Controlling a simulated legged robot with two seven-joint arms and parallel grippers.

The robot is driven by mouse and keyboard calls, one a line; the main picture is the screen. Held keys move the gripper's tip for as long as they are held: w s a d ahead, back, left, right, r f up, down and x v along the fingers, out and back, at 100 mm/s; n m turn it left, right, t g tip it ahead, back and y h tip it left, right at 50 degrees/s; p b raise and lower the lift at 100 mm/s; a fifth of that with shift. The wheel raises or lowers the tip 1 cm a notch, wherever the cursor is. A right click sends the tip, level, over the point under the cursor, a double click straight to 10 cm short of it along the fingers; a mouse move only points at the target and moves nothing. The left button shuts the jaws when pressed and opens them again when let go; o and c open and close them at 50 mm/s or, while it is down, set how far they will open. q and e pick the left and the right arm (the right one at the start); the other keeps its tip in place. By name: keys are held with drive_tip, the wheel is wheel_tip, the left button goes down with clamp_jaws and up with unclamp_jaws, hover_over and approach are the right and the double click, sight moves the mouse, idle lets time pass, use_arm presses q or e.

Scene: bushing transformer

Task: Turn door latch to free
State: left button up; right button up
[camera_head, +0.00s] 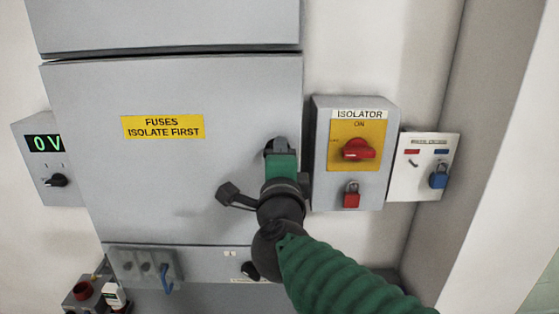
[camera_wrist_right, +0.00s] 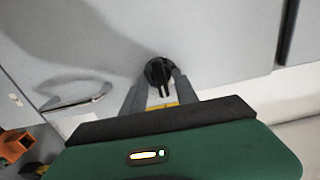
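The door latch (camera_wrist_right: 159,70) is a small black round knob with a narrow grip on the grey cabinet door (camera_head: 110,170). In the head view it is mostly hidden behind my right gripper (camera_head: 277,147), which reaches the door's right edge. In the right wrist view my right gripper (camera_wrist_right: 161,82) has its two grey fingers spread, one on each side of the latch. Gaps show between the fingers and the narrow grip. Whether the fingertips touch the latch's round base, I cannot tell. My left gripper is not in view.
Right of the door are an isolator box (camera_head: 323,190) with a red switch (camera_head: 358,150) at ON and a red padlock (camera_head: 351,196), and a white lock board (camera_head: 410,180). A 0 V meter (camera_head: 45,144) is at left. A panel with a blue hook (camera_head: 166,278) is below.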

drive_tip(key=s+p, duration=1)
drive_tip(key=s, duration=0.6)
drive_tip(key=shift+s, duration=0.4)
drive_tip(key=shift+w+f, duration=0.1)
